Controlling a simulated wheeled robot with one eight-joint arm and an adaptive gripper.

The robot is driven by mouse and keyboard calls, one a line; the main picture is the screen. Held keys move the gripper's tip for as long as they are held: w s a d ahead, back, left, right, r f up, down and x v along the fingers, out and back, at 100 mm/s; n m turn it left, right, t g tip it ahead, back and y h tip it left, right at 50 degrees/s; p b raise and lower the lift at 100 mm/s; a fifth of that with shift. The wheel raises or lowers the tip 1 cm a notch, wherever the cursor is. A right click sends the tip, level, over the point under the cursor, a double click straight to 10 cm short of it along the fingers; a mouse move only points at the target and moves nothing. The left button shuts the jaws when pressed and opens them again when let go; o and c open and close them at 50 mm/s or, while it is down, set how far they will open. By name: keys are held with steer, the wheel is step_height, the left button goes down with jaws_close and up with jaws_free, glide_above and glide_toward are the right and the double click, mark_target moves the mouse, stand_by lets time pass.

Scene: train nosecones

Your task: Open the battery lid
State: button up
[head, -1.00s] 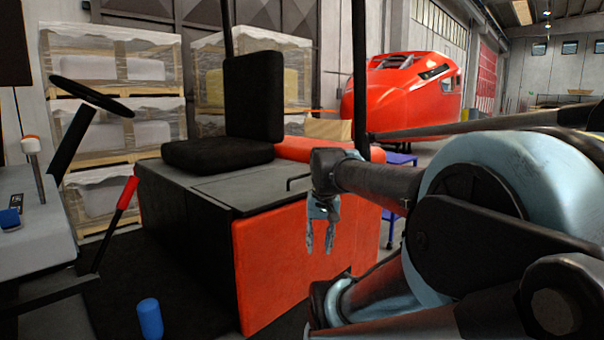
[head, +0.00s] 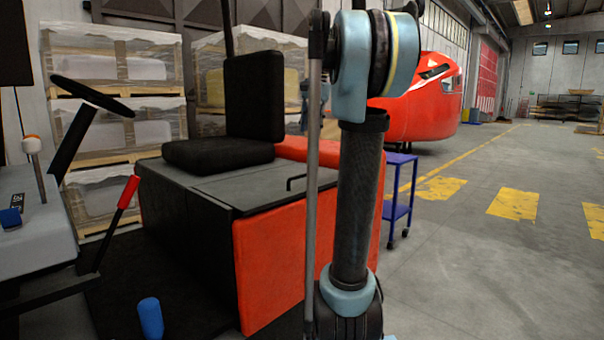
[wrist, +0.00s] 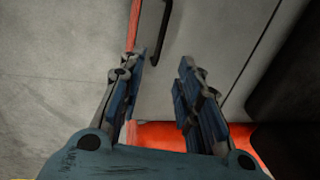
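The battery lid (head: 250,187) is a flat grey panel on top of the red and black vehicle body, beside the black seat. It looks closed. Its black bar handle (head: 293,181) is near the edge, partly behind my arm. In the wrist view the lid (wrist: 218,35) lies below my gripper, with the handle (wrist: 160,30) at the top, near the red rim. My gripper (wrist: 163,60) is open and empty, its fingers apart. The handle shows just beyond the fingertips, nearer the left finger; I see no contact. In the head view my arm largely hides the gripper.
The black seat (head: 255,95) rises behind the lid. A steering wheel (head: 92,95) and a red-gripped lever (head: 128,192) stand at left. A blue cart (head: 398,200) is beyond my arm. The floor at right is clear.

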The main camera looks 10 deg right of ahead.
glide_toward(303, 175)
steer(key=f, duration=0.2)
steer(key=w+f, duration=0.1)
steer(key=f, duration=0.4)
steer(key=shift+w+a+f, duration=0.35)
steer(key=shift+a+f, duration=0.05)
